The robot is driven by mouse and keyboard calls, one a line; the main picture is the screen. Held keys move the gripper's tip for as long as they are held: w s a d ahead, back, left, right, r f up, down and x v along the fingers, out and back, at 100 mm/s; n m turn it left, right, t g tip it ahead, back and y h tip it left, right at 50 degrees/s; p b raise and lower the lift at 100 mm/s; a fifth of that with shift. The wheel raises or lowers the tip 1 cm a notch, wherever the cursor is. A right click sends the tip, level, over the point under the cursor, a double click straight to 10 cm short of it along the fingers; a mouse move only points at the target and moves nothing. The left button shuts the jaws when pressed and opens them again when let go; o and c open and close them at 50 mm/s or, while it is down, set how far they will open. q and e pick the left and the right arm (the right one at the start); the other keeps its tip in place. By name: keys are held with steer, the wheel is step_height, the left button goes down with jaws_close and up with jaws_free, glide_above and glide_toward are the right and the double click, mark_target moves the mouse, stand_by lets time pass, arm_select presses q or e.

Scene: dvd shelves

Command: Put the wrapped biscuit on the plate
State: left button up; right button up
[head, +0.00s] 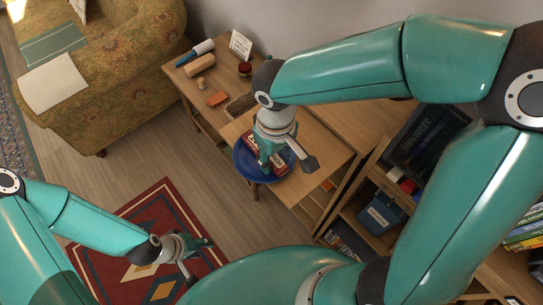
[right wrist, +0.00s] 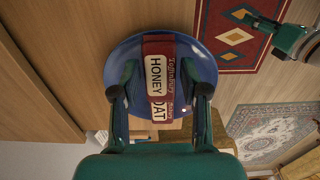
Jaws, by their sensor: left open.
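The wrapped biscuit (right wrist: 160,70), dark red with a white panel reading HONEY OAT, lies across the round blue plate (right wrist: 130,55) in the right wrist view. In the head view the biscuit (head: 281,167) is partly hidden by my right gripper (head: 285,158), and the plate (head: 243,162) shows around it. My right gripper (right wrist: 160,92) is over the plate, with its fingers apart on either side of the biscuit. A gap shows beside the left finger; contact at the right one is unclear. My left gripper (head: 199,262) is open and empty above the rug, away from the plate.
The plate sits on a small wooden stool or table beside a low wooden cabinet (head: 320,140). Small objects and a card (head: 240,45) stand on the side table behind. Shelves with boxes (head: 382,212) are at right. A patterned armchair (head: 130,50) is at the back left.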

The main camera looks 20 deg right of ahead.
mark_target(274, 161)
steer(key=shift+o, duration=0.6)
steer(key=shift+r, duration=0.45)
step_height(274, 161, up, 12)
steer(key=shift+f, duration=0.25)
